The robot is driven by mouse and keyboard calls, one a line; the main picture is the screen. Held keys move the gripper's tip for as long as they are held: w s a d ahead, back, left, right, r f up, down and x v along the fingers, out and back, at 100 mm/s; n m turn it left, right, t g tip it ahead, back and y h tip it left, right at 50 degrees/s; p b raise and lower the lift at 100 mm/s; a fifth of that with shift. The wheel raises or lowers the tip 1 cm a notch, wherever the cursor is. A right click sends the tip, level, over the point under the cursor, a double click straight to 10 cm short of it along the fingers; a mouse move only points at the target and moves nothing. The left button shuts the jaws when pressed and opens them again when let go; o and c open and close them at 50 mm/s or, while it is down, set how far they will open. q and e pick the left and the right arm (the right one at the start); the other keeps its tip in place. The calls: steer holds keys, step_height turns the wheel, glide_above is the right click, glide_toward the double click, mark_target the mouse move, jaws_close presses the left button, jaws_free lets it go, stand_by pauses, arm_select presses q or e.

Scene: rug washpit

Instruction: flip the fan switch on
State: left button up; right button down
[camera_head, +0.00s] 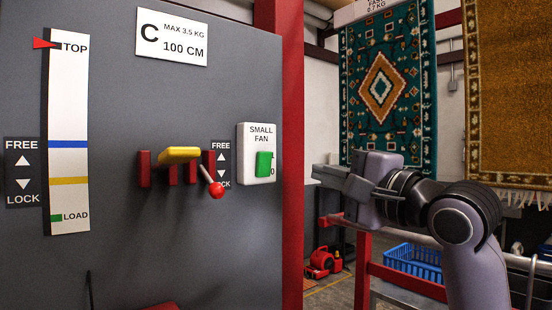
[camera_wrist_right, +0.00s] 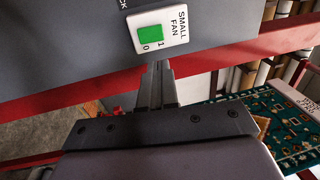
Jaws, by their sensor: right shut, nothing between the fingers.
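The fan switch is a white plate (camera_head: 257,140) labelled SMALL FAN, with a green rocker (camera_head: 264,164), near the right edge of the grey panel. The plate (camera_wrist_right: 176,25) and rocker (camera_wrist_right: 149,35) also show in the right wrist view, just beyond the fingertips. Marks 1 and 0 are beside the rocker; I cannot tell which way it is tipped. My right gripper (camera_head: 318,170) is shut and empty, to the right of the switch, with a gap between them in the head view. The fingers (camera_wrist_right: 158,66) point toward the plate in the right wrist view. My left gripper is not in view.
A yellow lever (camera_head: 179,154) between red brackets and a red-knobbed lever (camera_head: 215,189) sit left of the switch. A red post (camera_head: 292,160) borders the grey panel (camera_head: 120,110). Rugs (camera_head: 385,50) hang behind my right arm. A blue basket (camera_head: 412,262) stands below.

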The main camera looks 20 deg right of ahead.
mark_target(266, 156)
steer(key=p+x, duration=0.4)
steer(key=x, duration=0.9)
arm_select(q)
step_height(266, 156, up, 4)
arm_select(e)
steer(key=shift+w, duration=0.1)
